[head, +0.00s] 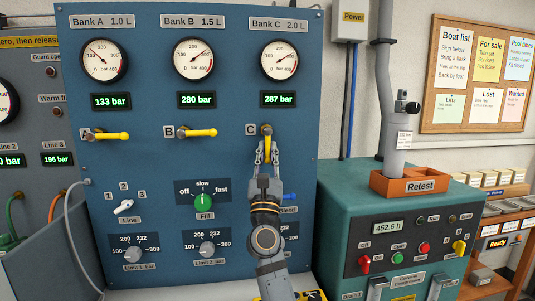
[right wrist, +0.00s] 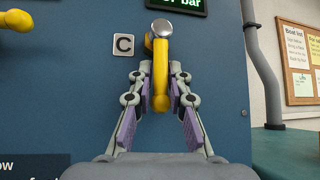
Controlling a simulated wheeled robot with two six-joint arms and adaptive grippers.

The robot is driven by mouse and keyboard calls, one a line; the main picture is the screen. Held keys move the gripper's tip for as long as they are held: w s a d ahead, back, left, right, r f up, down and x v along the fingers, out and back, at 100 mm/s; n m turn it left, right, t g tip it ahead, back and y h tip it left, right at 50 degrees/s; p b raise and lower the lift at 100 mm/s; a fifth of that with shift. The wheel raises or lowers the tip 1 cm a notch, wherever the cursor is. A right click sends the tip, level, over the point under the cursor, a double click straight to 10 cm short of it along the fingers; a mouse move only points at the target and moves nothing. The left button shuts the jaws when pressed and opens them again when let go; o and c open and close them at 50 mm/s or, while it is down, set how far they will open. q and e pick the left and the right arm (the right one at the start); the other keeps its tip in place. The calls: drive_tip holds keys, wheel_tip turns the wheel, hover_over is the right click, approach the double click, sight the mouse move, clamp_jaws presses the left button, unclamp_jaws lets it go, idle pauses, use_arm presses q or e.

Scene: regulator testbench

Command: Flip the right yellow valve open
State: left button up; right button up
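The right yellow valve, marked C (head: 267,131), is on the blue panel under the Bank C gauge. Its handle points down, and it also shows in the right wrist view (right wrist: 160,75). My right gripper (head: 267,152) is at this handle, with one finger on each side of it. In the right wrist view the fingers (right wrist: 160,95) stand apart, with narrow gaps visible beside the handle, so no firm grip shows. The lower handle end lies between the fingers. My left gripper is not in view.
Yellow valves A (head: 108,135) and B (head: 198,132) have handles pointing right. A green Fill knob (head: 203,201) is at lower left of my right gripper. A blue Bleed handle (head: 290,197) is partly hidden by my right arm. A teal compressor cabinet (head: 345,215) stands at right.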

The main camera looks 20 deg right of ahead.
drive_tip(key=o, duration=0.3)
drive_tip(key=shift+o, duration=0.2)
drive_tip(key=shift+r, duration=0.1)
wheel_tip(320, 180, up, 10)
drive_tip(key=shift+f, duration=0.1)
idle(0.5)
